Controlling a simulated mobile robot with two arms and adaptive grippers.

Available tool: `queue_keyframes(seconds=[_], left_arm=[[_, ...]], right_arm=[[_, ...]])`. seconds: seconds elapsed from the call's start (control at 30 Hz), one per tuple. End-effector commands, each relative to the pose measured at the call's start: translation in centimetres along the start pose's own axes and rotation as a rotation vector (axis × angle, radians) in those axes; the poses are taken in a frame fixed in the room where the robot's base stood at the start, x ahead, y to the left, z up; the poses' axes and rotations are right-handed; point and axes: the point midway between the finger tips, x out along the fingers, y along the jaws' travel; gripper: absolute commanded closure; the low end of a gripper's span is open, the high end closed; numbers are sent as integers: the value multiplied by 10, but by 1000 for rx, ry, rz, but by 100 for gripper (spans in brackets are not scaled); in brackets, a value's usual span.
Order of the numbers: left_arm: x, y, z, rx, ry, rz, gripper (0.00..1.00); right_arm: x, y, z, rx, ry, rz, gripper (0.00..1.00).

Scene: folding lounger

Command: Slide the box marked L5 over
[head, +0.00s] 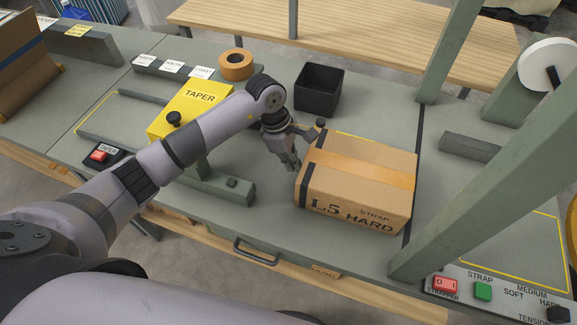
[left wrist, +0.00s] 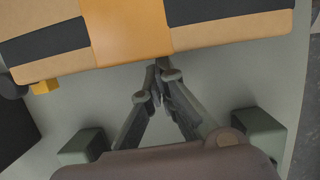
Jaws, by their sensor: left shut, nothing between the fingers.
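The cardboard box marked L5 (head: 357,181) sits on the grey-green bench right of centre. It has an orange tape band across its top and the words "STRAP" and "HARD" on its front. It fills the top of the left wrist view (left wrist: 215,25). My left gripper (head: 293,165) is shut and empty at the box's left side. In the left wrist view its fingertips (left wrist: 160,68) are together at the box's edge; I cannot tell whether they touch. My right gripper is not in view.
The yellow taper (head: 190,108) stands left of the box. A black bin (head: 319,90) and a tape roll (head: 236,66) stand behind. A green frame post (head: 465,170) rises at the right, near a strapper panel (head: 490,290). A yellow-outlined area (head: 535,245) is clear.

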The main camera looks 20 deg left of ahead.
Motion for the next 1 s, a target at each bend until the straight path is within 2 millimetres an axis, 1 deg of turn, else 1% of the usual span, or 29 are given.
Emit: queue_keyframes(seconds=[0.03,0.13,0.23,0.33,0.4,0.53,0.6,0.7,0.83,1.0], left_arm=[[6,1,10,7,-5,2,100],[13,1,33,8,-6,2,100],[22,1,59,8,-6,3,100],[31,1,87,9,-6,3,100],[36,1,106,10,-6,3,100],[43,0,134,7,-5,1,100],[44,0,143,4,-4,2,100],[45,0,150,2,-3,1,100],[44,0,151,0,-2,0,100],[43,0,151,1,-3,0,100]], right_arm=[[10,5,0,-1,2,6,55],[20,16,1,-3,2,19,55],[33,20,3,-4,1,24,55],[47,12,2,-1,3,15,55],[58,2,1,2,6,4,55],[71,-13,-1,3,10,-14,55],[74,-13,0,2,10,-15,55],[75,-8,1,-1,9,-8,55],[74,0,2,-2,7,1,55],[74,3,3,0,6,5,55]])
